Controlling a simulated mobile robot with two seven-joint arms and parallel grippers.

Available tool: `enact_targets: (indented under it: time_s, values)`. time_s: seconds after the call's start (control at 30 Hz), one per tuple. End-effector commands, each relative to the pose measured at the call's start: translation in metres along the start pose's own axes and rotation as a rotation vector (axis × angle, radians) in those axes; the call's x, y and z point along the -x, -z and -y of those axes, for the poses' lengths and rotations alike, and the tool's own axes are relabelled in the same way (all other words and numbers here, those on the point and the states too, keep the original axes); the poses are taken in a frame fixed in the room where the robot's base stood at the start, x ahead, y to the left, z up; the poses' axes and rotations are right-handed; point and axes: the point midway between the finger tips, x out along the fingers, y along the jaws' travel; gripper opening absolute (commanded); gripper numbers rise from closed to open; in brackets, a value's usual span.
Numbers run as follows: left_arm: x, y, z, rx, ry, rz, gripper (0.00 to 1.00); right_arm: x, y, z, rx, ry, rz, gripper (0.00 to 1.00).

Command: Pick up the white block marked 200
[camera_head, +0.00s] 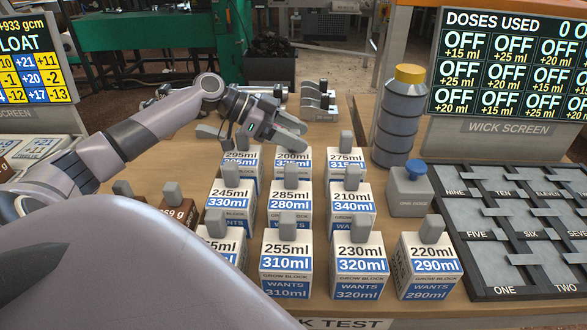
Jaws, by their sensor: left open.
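The white block marked 200 (292,163) stands upright in the back row of a group of white blocks, between the blocks marked 295 (241,157) and 275 (345,160). It has a blue lower band, partly hidden by the blocks in front. My left gripper (258,136) is open and empty, above and behind the back row, between the 295 and 200 blocks in the picture. It hides part of the tops there. I cannot tell its exact height above them. My right gripper is out of view.
More white blocks stand close in front, marked 285 (289,198), 210 (351,200) and others. A grey banded cylinder (399,120), a grey box with a blue knob (409,195) and a dark slotted board (510,240) are to the right. Grey fixtures (318,100) stand behind.

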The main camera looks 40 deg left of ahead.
Motion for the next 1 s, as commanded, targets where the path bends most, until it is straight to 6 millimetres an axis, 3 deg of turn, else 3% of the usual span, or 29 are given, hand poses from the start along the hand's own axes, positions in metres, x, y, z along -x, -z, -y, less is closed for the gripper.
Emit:
enact_targets:
  time_s: [0.03, 0.07, 0.2, 0.23, 0.73, 1.0]
  values:
    - [0.000, 0.000, 0.000, 0.000, 0.000, 0.000, 0.57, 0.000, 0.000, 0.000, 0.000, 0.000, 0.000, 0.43]
    - [0.000, 0.000, 0.000, 0.000, 0.000, 0.000, 0.51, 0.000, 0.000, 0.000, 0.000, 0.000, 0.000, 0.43]
    - [0.000, 0.000, 0.000, 0.001, -0.001, 0.000, 0.05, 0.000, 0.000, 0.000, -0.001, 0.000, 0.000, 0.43]
    - [0.000, 0.000, 0.000, 0.001, -0.001, 0.000, 0.00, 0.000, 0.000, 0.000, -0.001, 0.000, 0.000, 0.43]
    - [0.004, 0.008, 0.001, -0.002, 0.001, -0.003, 0.00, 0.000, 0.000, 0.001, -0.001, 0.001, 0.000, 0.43]
    - [0.023, 0.043, 0.001, -0.007, 0.003, -0.007, 0.00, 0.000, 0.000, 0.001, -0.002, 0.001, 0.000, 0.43]
